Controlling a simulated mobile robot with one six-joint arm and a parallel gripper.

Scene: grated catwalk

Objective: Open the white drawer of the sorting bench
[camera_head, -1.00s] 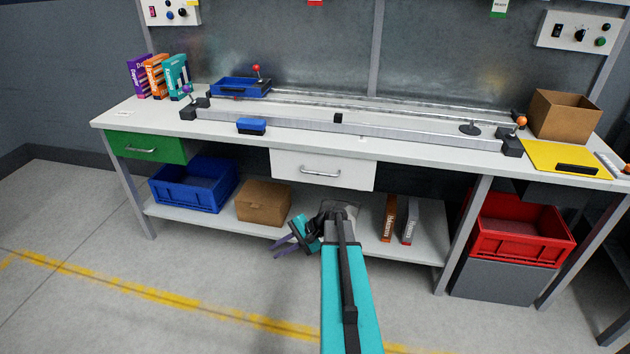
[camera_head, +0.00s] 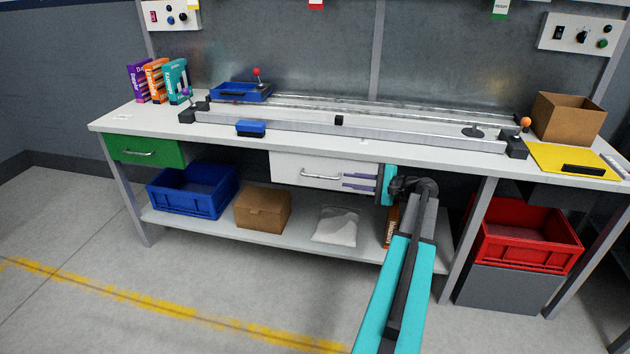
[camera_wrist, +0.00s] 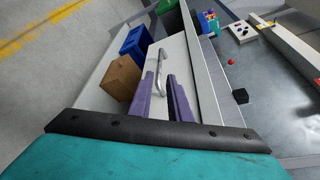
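The white drawer (camera_head: 285,168) is shut under the middle of the bench top, with a silver bar handle (camera_head: 320,175) on its front. My gripper (camera_head: 345,181) is in front of the right part of the drawer, its purple fingers pointing left toward the handle.
A green drawer (camera_head: 145,150) is at the bench's left. On the lower shelf stand a blue crate (camera_head: 190,200), a cardboard box (camera_head: 263,208) and a clear bag (camera_head: 337,226). A red crate (camera_head: 525,245) is at the right. The floor in front is clear.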

